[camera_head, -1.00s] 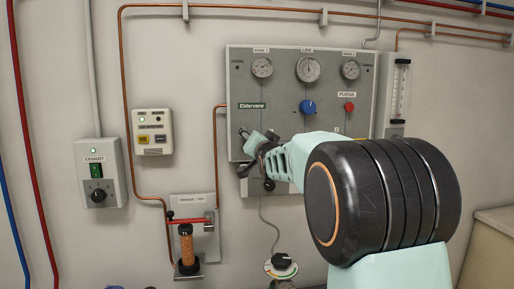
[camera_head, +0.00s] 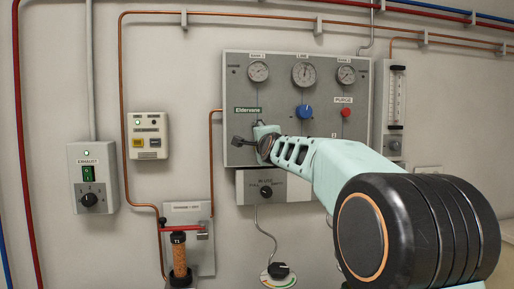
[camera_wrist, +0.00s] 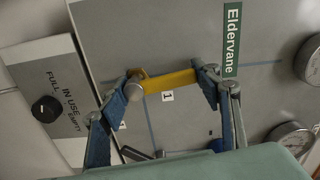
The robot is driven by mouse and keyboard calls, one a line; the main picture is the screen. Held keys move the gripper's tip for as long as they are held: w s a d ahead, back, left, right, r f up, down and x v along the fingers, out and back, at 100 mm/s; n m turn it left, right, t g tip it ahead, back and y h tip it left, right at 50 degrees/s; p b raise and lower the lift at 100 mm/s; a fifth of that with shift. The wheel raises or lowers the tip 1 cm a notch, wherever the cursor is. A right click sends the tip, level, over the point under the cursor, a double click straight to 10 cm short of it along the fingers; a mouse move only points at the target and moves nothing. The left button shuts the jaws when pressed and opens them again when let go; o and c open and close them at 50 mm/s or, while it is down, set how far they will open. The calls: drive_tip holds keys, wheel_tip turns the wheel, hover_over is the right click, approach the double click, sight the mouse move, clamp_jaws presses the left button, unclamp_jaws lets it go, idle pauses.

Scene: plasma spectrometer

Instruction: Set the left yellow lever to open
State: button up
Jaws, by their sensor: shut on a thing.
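The left yellow lever (camera_wrist: 172,82) shows in the wrist view as a yellow bar beside the label "1" on the grey gas panel (camera_wrist: 190,28). My gripper (camera_wrist: 172,92) has its two blue-grey fingers at opposite ends of the bar and is shut on it. In the head view, my gripper (camera_head: 248,142) is at the panel's lower left (camera_head: 240,90), just below the green "Eldervane" label. There, my gripper and arm hide the lever. I cannot read any open or closed marking beside it.
Gauges (camera_head: 303,74), a blue knob (camera_head: 305,111) and a red purge button (camera_head: 346,112) are on the panel. A box with a black knob (camera_head: 266,191) sits just below. A red-handled fixture (camera_head: 186,226) and exhaust switch box (camera_head: 93,178) are to the left.

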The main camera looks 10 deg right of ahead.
drive_tip(key=shift+d+r+m+b, duration=0.1)
drive_tip(key=shift+r+m+b, duration=0.25)
drive_tip(key=shift+m, duration=0.25)
drive_tip(key=shift+d+r, duration=0.1)
drive_tip(key=o, duration=1.4)
drive_tip(key=shift+o, duration=1.3)
drive_tip(key=shift+f, duration=0.2)
drive_tip(key=shift+f, duration=0.1)
drive_tip(key=shift+s, duration=0.1)
